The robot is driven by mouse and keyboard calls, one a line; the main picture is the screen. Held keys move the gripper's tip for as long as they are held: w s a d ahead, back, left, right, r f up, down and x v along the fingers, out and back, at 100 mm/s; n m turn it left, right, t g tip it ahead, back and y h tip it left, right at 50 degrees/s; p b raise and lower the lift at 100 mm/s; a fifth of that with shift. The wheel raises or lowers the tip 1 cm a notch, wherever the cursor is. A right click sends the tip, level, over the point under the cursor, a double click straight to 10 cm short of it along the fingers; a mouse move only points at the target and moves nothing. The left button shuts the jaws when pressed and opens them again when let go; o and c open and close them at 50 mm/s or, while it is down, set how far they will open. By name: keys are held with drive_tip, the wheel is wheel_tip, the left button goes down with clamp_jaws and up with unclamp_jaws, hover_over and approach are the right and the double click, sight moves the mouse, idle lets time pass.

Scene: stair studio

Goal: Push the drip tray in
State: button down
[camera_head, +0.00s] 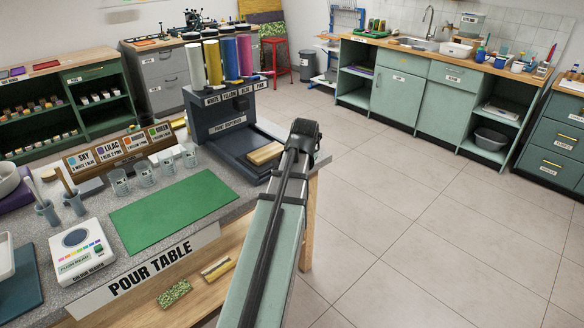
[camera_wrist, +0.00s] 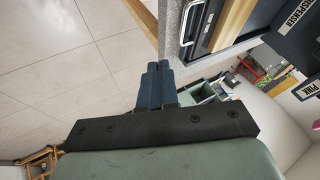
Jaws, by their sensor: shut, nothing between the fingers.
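The dark blue paint dispenser (camera_head: 222,118) stands on the table's right end, with several coloured cylinders on top. Its low dark base holds the drip tray, which shows in the wrist view as a dark piece with a pale metal handle (camera_wrist: 188,26) near the table edge. How far the tray sticks out is unclear. A wooden block (camera_head: 265,153) lies on the base and also shows in the wrist view (camera_wrist: 234,22). My gripper (camera_wrist: 154,67) is shut and empty, apart from the handle and below it in that picture. In the head view my arm hides the fingers and the tray's front.
A green mat (camera_head: 172,210), several clear cups (camera_head: 144,174) and a colour reader (camera_head: 78,255) lie on the pour table (camera_head: 232,212). The tiled floor (camera_head: 400,215) right of the table is clear. Green cabinets (camera_head: 400,90) line the far wall.

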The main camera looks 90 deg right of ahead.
drive_tip(key=w+d+f, duration=0.3)
drive_tip(key=d+f, duration=0.5)
drive_tip(key=f, duration=0.1)
drive_tip(key=shift+w, duration=0.2)
idle(0.4)
drive_tip(key=shift+d, duration=0.1)
drive_tip(key=w+d, duration=0.3)
drive_tip(key=shift+a, duration=0.1)
drive_tip(key=shift+s+a, duration=0.1)
drive_tip(key=shift+s, duration=0.05)
